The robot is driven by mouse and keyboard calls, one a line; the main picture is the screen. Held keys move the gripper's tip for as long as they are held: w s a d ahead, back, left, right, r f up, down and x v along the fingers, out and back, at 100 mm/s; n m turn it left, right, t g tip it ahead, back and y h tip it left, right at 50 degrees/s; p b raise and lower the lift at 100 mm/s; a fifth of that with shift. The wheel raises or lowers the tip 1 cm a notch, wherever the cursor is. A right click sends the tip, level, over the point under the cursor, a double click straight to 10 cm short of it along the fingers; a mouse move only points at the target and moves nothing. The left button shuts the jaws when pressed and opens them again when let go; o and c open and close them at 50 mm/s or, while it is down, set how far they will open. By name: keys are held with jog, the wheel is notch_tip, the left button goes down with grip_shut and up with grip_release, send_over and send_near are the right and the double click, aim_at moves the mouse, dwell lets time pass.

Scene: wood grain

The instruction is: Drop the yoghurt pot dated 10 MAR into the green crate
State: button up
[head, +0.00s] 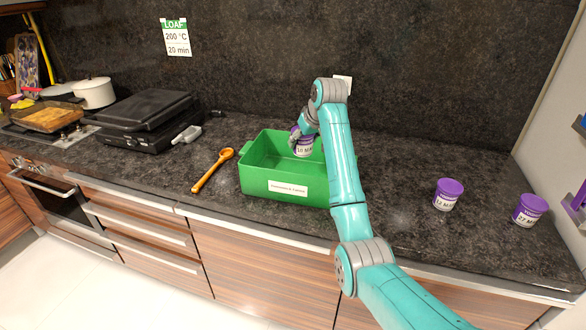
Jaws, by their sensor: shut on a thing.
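A yoghurt pot (304,149) with a white label reading "10 MA", the rest hidden, is in my gripper (300,140). My gripper is shut on it, with the pot over or inside the opening of the green crate (285,189); I cannot tell whether it touches the floor of the crate. The crate stands on the dark counter with a white label on its front. Two more purple-lidded pots stand to the right: one marked "12 MA" (447,195) and one marked "27 M" (529,210). My arm hides the crate's right side.
A wooden spoon (213,170) lies left of the crate. A black contact grill (150,119) stands further left, near a white pot (95,92) and a hob with a baking dish (47,118). The counter (400,170) between crate and pots is clear.

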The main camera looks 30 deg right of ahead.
jog(key=shift+f, duration=1.35)
jog(key=o, duration=1.4)
jog(key=v, duration=1.2)
jog(key=shift+r, duration=0.1)
jog(key=shift+s, duration=0.1)
